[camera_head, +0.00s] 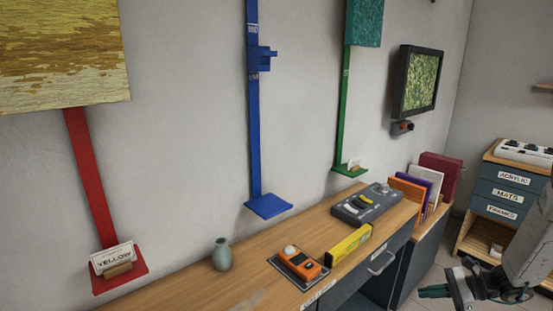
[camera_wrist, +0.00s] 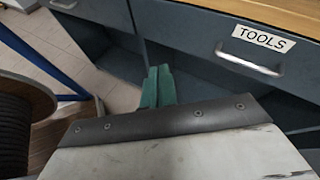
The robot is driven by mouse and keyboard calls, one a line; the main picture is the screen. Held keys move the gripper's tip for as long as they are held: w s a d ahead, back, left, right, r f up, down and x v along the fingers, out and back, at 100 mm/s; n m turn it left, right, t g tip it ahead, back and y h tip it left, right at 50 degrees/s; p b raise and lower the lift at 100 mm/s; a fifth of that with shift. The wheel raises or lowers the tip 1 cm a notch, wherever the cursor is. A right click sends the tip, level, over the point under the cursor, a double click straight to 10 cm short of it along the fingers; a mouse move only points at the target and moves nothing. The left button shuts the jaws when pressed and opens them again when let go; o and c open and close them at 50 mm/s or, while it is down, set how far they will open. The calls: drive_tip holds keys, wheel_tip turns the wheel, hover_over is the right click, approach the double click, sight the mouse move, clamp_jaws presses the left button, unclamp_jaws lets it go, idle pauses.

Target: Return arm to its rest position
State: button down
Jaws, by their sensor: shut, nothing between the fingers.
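My gripper (camera_head: 436,291) is at the lower right in the head view, off the front of the wooden bench (camera_head: 205,291). Its green fingers are together with nothing between them. In the wrist view the green fingertips (camera_wrist: 158,87) show close together in front of a dark blue-grey cabinet with a drawer labelled TOOLS (camera_wrist: 225,38). My arm comes in from the right edge of the head view.
On the bench are a vase (camera_head: 222,254), an orange device (camera_head: 300,262), a yellow box (camera_head: 349,244) and a grey console (camera_head: 367,203). A drawer unit (camera_head: 502,190) stands at the right. A dark spool (camera_wrist: 22,110) is left in the wrist view, near bare floor.

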drive_tip(key=s+a+r+n+g+h, duration=0.1)
drive_tip(key=s+a+r+n+h, duration=0.3)
drive_tip(key=s+r, duration=0.5)
drive_tip(key=s+a+r+n+g+h, duration=0.1)
drive_tip(key=s+a+r+n+h, duration=0.3)
drive_tip(key=s+a+r+n, duration=0.4)
drive_tip(key=s+a+r+n+g+h, duration=0.1)
drive_tip(key=s+a+r+n+h, duration=0.3)
drive_tip(key=s+a+r+n, duration=0.3)
drive_tip(key=s+r+n, duration=0.1)
drive_tip(key=s+r, duration=0.3)
drive_tip(key=r, duration=0.2)
drive_tip(key=shift+r, duration=0.2)
